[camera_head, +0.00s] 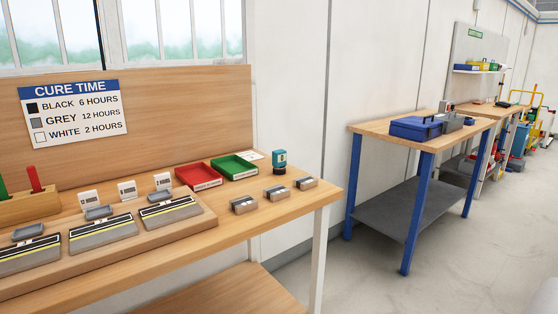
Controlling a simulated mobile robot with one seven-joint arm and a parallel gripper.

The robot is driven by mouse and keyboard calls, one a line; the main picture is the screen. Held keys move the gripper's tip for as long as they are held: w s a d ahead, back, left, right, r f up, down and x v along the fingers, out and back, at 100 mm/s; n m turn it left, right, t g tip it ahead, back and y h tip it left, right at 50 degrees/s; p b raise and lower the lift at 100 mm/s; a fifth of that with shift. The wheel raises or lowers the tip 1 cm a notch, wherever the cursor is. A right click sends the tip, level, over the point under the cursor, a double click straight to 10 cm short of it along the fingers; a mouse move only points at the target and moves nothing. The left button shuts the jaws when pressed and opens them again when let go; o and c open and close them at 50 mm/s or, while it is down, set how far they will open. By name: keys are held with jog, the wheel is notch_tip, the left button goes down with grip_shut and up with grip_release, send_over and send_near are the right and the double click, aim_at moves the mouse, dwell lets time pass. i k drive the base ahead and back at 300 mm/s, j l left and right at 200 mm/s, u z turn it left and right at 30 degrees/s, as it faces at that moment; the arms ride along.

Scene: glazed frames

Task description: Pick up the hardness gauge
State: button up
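A small upright device with a teal body and a dark base (279,161) stands near the far right corner of the wooden workbench (255,228); it looks like the hardness gauge. A pale face or label shows on its front, too small to read. It stands just right of the green tray (234,167) and behind several small grey-and-tan blocks (277,192). Nothing touches it from above. My gripper is not in view.
A red tray (198,176) sits left of the green one. Grey samples on a wooden board (150,238) fill the bench's left part. A "Cure time" sign (73,112) hangs on the backboard. A blue-legged table (375,129) with a blue toolbox (415,128) stands right, beyond open floor.

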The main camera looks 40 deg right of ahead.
aim_at(279, 156)
jog(key=i+z, duration=0.35)
jog(key=z, duration=0.15)
jog(key=i+z, duration=0.3)
jog(key=z, duration=0.2)
